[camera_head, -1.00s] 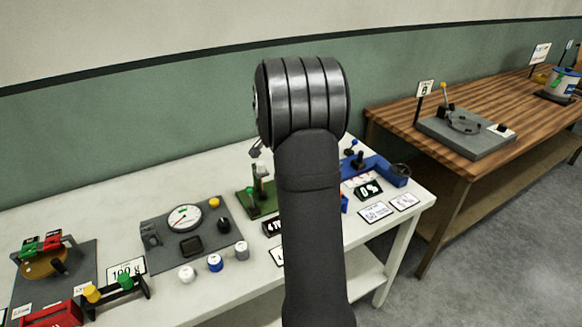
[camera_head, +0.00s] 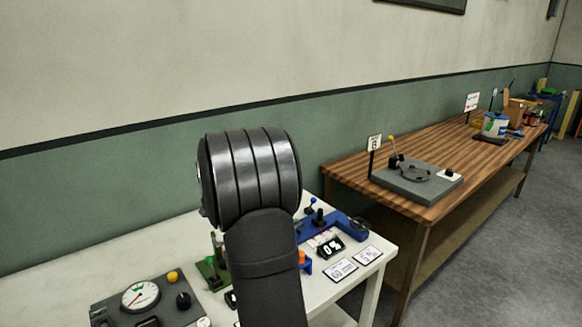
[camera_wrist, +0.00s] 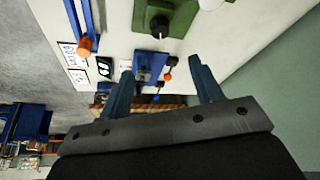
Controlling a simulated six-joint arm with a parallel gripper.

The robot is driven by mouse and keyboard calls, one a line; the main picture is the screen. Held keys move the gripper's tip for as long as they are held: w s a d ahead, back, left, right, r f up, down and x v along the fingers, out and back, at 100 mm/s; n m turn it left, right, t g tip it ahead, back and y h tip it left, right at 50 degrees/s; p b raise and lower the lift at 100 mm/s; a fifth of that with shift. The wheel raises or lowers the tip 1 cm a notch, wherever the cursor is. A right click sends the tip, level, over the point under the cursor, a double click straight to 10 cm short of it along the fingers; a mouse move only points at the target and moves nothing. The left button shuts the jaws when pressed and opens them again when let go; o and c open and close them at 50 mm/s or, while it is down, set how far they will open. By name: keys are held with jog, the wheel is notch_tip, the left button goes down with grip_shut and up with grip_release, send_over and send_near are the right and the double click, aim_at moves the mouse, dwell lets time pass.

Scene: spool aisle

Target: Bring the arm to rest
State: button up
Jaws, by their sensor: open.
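My gripper (camera_wrist: 163,88) shows in the wrist view with its two blue fingers spread apart and nothing between them. It hangs over the white bench, with a blue device (camera_wrist: 150,68) beyond the fingers and a green device (camera_wrist: 172,17) further up in the picture. In the head view my dark arm rises in front of the white bench (camera_head: 55,277) and hides part of it. The gripper itself is hidden behind the arm there.
The white bench carries a grey gauge panel (camera_head: 165,305), a green device (camera_head: 208,272), a blue device (camera_head: 338,228) and a 0% display (camera_head: 331,247). A wooden bench (camera_head: 350,178) with a grey plate fixture (camera_head: 415,186) stands to the right. Grey floor (camera_head: 480,265) is clear in front.

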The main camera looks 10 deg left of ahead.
jog(key=x, duration=1.6)
jog(key=shift+s, duration=0.1)
jog(key=v, duration=1.7)
jog(key=x, duration=1.7)
jog(key=shift+d+n+y, duration=0.1)
jog(key=shift+n+y, duration=0.35)
jog(key=shift+n, duration=0.7)
jog(key=shift+d+n+y, duration=0.1)
jog(key=shift+n+y, duration=0.35)
jog(key=shift+n, duration=0.7)
jog(key=shift+d+n+y, duration=0.15)
jog(key=shift+n+y, duration=0.75)
jog(key=shift+n, duration=1.5)
jog(key=v, duration=0.7)
jog(key=shift+r+g, duration=0.25)
jog(key=shift+g, duration=0.05)
jog(key=shift+w, duration=0.2)
